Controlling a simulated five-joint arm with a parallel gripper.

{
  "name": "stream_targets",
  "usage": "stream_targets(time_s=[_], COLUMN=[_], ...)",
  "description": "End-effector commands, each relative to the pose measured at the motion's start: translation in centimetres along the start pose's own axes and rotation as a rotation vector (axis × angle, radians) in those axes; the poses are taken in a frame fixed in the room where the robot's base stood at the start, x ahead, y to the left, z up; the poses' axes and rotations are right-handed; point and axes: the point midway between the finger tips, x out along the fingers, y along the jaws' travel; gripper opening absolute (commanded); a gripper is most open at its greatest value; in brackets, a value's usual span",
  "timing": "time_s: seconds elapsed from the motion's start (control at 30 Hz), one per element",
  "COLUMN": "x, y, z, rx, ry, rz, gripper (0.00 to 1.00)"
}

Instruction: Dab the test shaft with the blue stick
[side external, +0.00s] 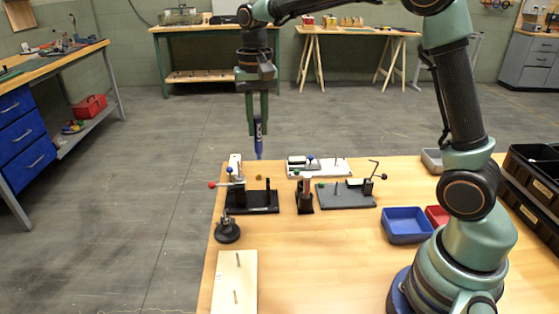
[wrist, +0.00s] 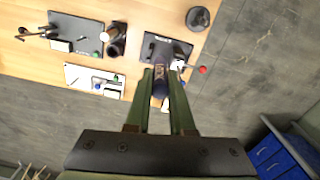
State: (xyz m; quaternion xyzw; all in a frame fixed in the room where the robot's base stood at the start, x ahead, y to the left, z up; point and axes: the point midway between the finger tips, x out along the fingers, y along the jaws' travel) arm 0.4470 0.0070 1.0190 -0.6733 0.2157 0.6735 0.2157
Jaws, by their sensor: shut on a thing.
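My gripper (side external: 257,117) is shut on the blue stick (side external: 259,143), which hangs tip down above the far left edge of the wooden table. In the wrist view the stick (wrist: 160,84) sits between my two green fingers, pointing toward the black fixture. That black fixture (side external: 262,208) stands below and nearer the camera, with a red-knobbed lever and a thin upright pin. The stick appears clear of it. I cannot tell for certain which upright is the test shaft.
A grey clamp plate (side external: 345,196) and a white plate (side external: 331,168) lie right of the fixture. A round black base (side external: 228,231) and a pegged board (side external: 237,283) are in front. Blue (side external: 406,226) and red (side external: 436,216) bins stand right. The table's middle front is clear.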

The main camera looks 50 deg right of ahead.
Motion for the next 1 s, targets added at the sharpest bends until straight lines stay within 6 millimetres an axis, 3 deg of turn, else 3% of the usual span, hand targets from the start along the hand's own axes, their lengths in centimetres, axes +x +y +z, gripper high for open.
stream_targets(time_s=[0.03,0.1,0.33,0.5,1.0], x=[0.7,1.5,3.2,3.8,7.2], y=[-2.0,-4.2,-8.6,-9.5,-9.5], z=[1.1,2.3,5.5,6.2,6.1], rx=[-0.069,-0.149,-0.323,-0.361,-0.359], ry=[-0.003,-0.002,-0.001,0.0,0.0], rz=[0.002,0.001,0.001,0.0,0.0], gripper=[0.0,0.0,0.0,0.0,0.0])
